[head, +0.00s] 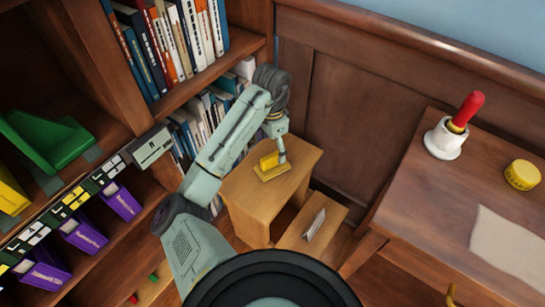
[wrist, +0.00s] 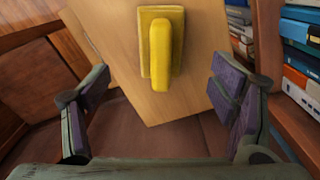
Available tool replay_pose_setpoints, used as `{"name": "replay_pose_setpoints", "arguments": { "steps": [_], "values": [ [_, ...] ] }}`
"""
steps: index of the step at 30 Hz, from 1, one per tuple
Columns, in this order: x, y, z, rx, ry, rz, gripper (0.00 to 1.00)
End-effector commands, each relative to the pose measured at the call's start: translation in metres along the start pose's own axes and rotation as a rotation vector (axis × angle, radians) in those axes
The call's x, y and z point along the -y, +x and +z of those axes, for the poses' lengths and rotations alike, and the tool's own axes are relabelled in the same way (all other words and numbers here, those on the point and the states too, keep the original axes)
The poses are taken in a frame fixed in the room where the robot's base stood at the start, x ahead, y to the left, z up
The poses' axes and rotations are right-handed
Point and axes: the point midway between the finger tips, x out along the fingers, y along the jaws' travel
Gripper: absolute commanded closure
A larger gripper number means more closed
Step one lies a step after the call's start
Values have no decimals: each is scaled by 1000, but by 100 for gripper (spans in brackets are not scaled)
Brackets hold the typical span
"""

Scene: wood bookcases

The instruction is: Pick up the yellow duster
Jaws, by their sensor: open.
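The yellow duster (head: 270,166) lies on top of a small wooden step stool (head: 240,196) beside the bookcase. It has a flat yellow base and a raised yellow handle. In the wrist view the duster (wrist: 160,47) is at the top centre, its handle pointing toward me, on the pale wooden top (wrist: 195,95). My gripper (wrist: 163,100) is open and empty, with one finger on each side of the picture. The duster is ahead of the fingers, between their lines, and not touched. In the head view my gripper (head: 277,135) is above the stool's top, partly hidden by my arm.
A bookcase with books (head: 180,40) stands close at left; books (wrist: 295,60) also show at right in the wrist view. A wood-panelled wall (head: 350,85) is behind.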

Motion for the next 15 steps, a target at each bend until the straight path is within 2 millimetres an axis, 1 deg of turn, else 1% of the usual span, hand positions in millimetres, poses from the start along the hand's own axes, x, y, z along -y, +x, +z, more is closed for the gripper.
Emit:
{"name": "replay_pose_setpoints", "arguments": {
  "steps": [1,3,6,11,15],
  "values": [
    [-2,13,-1,-2,0,6,22],
    [-2,25,-1,-2,0,5,22],
    [-1,36,-1,-1,-1,3,22],
    [0,46,-1,-1,-1,2,22],
    [0,68,-4,-2,0,5,22]
  ]
}}
